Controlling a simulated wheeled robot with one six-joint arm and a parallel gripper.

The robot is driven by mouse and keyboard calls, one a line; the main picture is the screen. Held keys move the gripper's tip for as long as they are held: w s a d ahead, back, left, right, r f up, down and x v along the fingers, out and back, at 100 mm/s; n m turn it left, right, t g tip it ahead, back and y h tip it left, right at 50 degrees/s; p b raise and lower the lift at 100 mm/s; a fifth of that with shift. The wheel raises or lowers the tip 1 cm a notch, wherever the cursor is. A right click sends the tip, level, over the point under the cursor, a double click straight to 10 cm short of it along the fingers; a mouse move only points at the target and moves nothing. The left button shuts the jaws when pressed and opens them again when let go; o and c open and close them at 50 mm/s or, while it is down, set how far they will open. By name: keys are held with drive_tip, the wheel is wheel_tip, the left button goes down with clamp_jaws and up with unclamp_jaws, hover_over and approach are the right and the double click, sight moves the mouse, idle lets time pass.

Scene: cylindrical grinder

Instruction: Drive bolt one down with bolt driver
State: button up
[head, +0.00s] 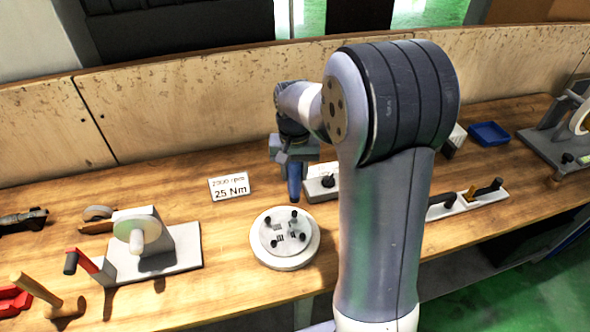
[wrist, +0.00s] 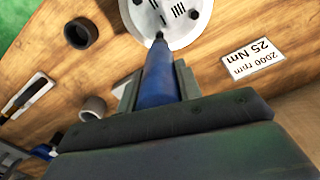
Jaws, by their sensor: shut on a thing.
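My gripper (head: 292,158) is shut on the blue bolt driver (head: 294,183), which points down; it also shows in the wrist view (wrist: 157,85). Below the driver is a round pale flange (head: 257,250) with several black-headed bolts, such as the rear one (head: 295,213) and the front-left one (head: 274,243). Dark tally marks lie beside the bolts. In the wrist view the driver's dark tip (wrist: 158,37) is over the near edge of the flange (wrist: 182,35). I cannot tell whether it touches a bolt, and the tip hides what is under it.
A sign (head: 230,187) reading 2000 rpm, 25 Nm lies left of the flange. A grey block (head: 322,188) stands to the right, behind my arm. A wheel stand (head: 150,255) and a hammer (head: 45,295) are at left, a blue tray (head: 489,133) at right.

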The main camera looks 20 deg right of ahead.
sight(295, 194)
drive_tip(key=shift+f+b, duration=2.3)
drive_tip(key=shift+f, duration=1.2)
drive_tip(key=shift+f+b, duration=0.35)
drive_tip(key=shift+f, duration=0.2)
drive_tip(key=shift+s+f, duration=0.15)
drive_tip(key=shift+f, duration=0.05)
idle(0.6)
drive_tip(key=shift+r+p, duration=2.35)
drive_tip(key=shift+r, duration=0.8)
